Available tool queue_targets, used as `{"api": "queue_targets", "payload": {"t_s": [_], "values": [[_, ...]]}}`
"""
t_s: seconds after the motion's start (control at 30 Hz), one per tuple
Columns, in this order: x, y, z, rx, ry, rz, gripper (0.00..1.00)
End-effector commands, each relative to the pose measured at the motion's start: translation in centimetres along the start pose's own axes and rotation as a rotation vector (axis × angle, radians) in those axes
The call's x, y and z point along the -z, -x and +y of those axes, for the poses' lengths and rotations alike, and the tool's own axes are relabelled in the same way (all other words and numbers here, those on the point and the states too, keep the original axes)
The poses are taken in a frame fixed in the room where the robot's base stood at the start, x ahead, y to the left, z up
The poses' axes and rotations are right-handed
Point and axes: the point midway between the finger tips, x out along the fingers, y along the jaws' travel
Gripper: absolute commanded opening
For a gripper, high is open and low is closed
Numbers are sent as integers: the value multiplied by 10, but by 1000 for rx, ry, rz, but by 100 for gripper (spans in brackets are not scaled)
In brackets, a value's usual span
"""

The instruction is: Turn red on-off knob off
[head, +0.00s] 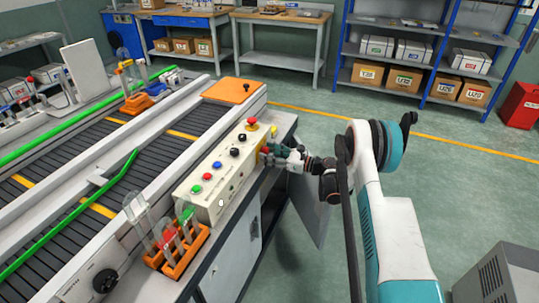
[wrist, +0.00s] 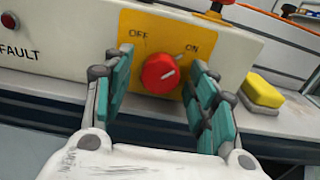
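The red on-off knob (wrist: 160,73) sits on a yellow plate (wrist: 150,28) on the end of the control box, in the wrist view. OFF is printed at its upper left and ON at its upper right. The knob's white mark points up and right, toward ON. My gripper (wrist: 165,85) is open, with one teal finger on each side of the knob and visible gaps to it. In the head view my gripper (head: 272,152) is at the box's right end and hides the knob.
The control box (head: 215,180) carries several coloured buttons and a red emergency button (head: 252,123) on top. A yellow sponge-like block (wrist: 262,91) lies right of the box. An orange rack with tubes (head: 178,250) stands nearer.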

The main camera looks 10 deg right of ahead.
Motion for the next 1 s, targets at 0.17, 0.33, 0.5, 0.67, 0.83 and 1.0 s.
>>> {"api": "queue_targets", "payload": {"t_s": [0.17,0.33,0.5,0.67,0.83,1.0], "values": [[0,0,0,0,0,0,10],[0,0,0,0,1,0,9],[0,0,0,0,21,0,9],[0,0,0,0,83,0,9],[0,0,0,0,200,0,9],[0,0,-1,0,354,0,9]]}}
